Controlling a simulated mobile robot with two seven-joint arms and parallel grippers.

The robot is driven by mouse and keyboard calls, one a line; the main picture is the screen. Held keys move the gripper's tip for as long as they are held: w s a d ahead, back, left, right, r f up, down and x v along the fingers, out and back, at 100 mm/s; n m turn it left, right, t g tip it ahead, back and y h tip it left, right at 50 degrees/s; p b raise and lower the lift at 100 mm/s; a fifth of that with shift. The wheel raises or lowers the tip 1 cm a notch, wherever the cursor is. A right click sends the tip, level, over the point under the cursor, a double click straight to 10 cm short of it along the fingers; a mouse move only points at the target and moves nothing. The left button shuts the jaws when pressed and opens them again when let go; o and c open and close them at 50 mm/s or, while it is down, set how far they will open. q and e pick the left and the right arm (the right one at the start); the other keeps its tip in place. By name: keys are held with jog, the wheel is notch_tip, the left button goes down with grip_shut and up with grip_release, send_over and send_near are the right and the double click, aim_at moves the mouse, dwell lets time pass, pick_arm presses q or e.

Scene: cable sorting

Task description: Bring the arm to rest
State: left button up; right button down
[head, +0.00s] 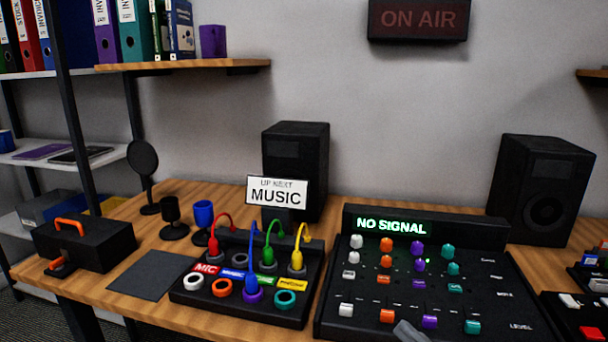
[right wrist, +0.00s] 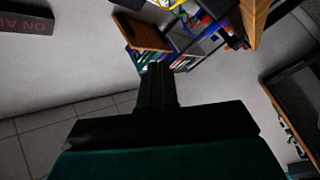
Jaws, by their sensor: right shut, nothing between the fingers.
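My right gripper (right wrist: 157,85) is shut and empty in the right wrist view, with its fingers together over no object. In the head view a small grey part (head: 408,331), seemingly of my right arm, shows at the bottom edge in front of the mixer (head: 340,327). My left gripper is not in view. The black patch box (head: 312,262) holds red (head: 213,245), green (head: 268,264) and yellow (head: 297,260) plugs in its back row. A blue plug (head: 250,286) stands further forward, at the purple ring.
The mixer's display reads NO SIGNAL (head: 390,228). Two black speakers (head: 296,165) (head: 540,190) stand behind. A black case (head: 85,245), dark mat (head: 155,274), microphone (head: 173,215) and blue cup-shaped item (head: 204,214) are at left. More gear (head: 578,315) stands at right.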

jog(key=s+f+m+g+h, duration=0.3)
jog(key=s+f+m+h, duration=0.15)
jog(key=f+m, duration=0.35)
jog(key=s+f+m+g+h, duration=0.25)
jog(key=s+f+m, duration=0.3)
jog(key=f, duration=0.55)
pick_arm(q)
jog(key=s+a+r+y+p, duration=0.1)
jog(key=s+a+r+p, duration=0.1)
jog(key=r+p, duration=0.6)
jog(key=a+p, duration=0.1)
jog(key=p, duration=0.3)
jog(key=shift+p, duration=0.35)
pick_arm(e)
notch_tip(320, 180, up, 8)
jog(key=s+d+h, duration=0.1)
jog(key=s, duration=0.1)
jog(key=shift+s+d, duration=0.15)
jog(key=shift+d, duration=0.2)
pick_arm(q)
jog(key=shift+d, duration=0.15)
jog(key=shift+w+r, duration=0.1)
